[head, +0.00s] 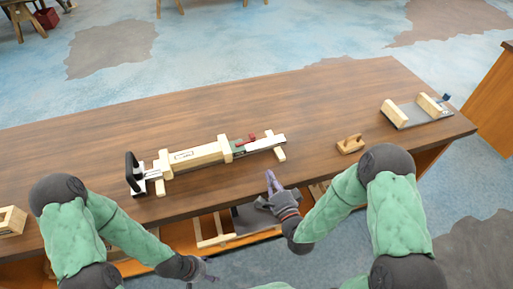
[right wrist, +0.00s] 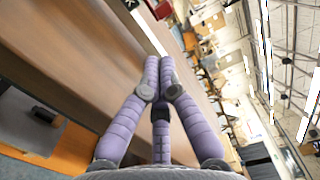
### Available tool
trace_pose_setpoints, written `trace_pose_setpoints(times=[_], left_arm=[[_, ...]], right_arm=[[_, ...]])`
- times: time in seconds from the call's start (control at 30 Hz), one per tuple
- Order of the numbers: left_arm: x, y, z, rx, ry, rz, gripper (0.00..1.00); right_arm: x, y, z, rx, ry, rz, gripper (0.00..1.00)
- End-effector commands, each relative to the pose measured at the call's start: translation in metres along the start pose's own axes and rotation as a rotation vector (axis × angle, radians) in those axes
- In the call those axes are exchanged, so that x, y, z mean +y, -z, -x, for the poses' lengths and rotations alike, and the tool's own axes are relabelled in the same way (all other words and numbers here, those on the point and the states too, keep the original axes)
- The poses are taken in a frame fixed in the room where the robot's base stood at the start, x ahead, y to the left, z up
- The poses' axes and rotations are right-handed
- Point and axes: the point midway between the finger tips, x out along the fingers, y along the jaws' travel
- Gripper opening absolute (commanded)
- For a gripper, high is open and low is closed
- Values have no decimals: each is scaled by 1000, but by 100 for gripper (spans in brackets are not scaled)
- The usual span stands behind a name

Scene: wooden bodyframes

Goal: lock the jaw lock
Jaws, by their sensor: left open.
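A wooden bodyframe device (head: 195,155) lies on the brown table, with a dark upright handle (head: 133,172) on its left end. A small red lever (head: 246,140) sits next to a green piece (head: 237,149) near its right end. I take this red and green part to be the jaw lock, but it is too small to tell its state. My right gripper (head: 271,180) is at the table's front edge, below and right of the lever, apart from it. Its purple fingers (right wrist: 159,70) come together at the tips and hold nothing. My left gripper (head: 205,273) is low, in front of the table, open and partly seen.
A wooden block tool (head: 350,144) and a grey plate with two wooden blocks (head: 418,112) are on the right of the table (head: 310,95). Another wooden piece (head: 10,221) is at the left edge. A shelf with wooden parts (head: 235,225) lies under the front edge. The table behind the device is clear.

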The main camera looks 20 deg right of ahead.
Motion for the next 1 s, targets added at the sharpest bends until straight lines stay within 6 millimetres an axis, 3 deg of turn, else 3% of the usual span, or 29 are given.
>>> trace_pose_setpoints(times=[0.27,0.7,1.0], left_arm=[[-1,0,-3,0,0,0,65],[-7,1,-19,0,0,0,65],[-10,1,-28,0,0,0,65]], right_arm=[[1,0,-18,-2,1,3,0],[2,-1,-98,-2,2,2,0],[2,-1,-134,-2,-2,1,0]])
